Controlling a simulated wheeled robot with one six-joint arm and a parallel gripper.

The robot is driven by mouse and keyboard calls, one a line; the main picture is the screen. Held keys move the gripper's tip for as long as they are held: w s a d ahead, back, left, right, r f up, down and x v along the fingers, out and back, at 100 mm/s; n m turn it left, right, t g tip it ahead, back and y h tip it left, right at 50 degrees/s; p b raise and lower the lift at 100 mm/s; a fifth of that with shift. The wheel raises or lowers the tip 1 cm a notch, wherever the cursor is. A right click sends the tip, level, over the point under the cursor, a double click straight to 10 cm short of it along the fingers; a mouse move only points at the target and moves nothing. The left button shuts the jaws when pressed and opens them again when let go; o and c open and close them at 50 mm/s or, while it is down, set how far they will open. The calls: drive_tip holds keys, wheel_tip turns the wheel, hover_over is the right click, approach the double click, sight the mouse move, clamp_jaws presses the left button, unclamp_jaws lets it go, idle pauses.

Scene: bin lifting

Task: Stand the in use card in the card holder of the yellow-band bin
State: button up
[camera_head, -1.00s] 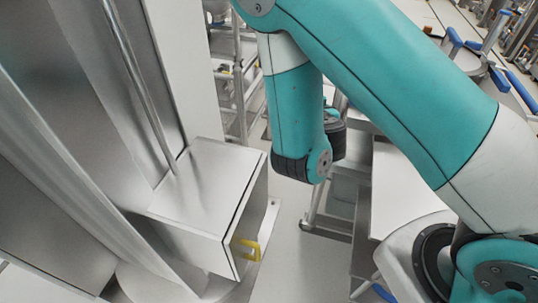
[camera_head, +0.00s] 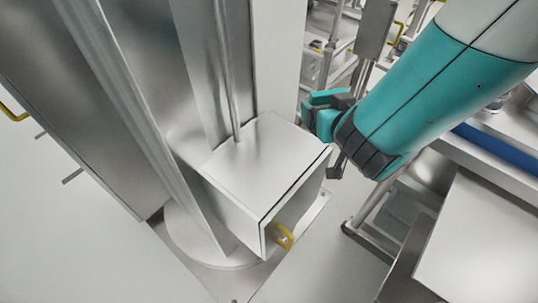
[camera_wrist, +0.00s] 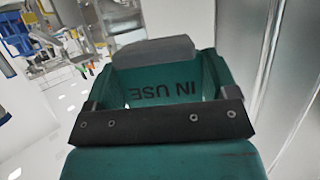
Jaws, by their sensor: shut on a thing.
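The in use card (camera_wrist: 165,90) is a green surface with dark "IN USE" lettering, upside down in the wrist view. It is held in my gripper (camera_wrist: 160,72), whose dark cross-piece and teal body cover the near part. A grey rounded block lies across the far edge. In the head view my gripper (camera_head: 322,114) shows only partly, beyond the teal arm, and the card cannot be made out. It is to the right of a metal box on a column. I see no yellow-band bin or card holder in either view.
The metal box (camera_head: 265,165) with a yellow handle (camera_head: 284,237) stands by a tall column at centre left. A pale worktop (camera_head: 485,250) is at the lower right. Racks and frames fill the back. Pale floor (camera_head: 85,230) is clear at the lower left.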

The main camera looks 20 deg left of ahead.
drive_tip(key=s+a+r+n+g+y, duration=0.2)
drive_tip(key=s+a+r+n, duration=0.15)
drive_tip(key=a, duration=0.35)
drive_tip(key=p, duration=0.2)
hover_over(282, 168)
drive_tip(key=shift+m, duration=0.35)
wheel_tip(282, 168, down, 15)
drive_tip(key=shift+s+f, duration=0.1)
drive_tip(key=shift+f+p, duration=0.4)
drive_tip(key=shift+f, duration=1.85)
drive_tip(key=shift+f, duration=0.1)
drive_tip(key=o, duration=0.8)
drive_tip(key=shift+o, duration=0.2)
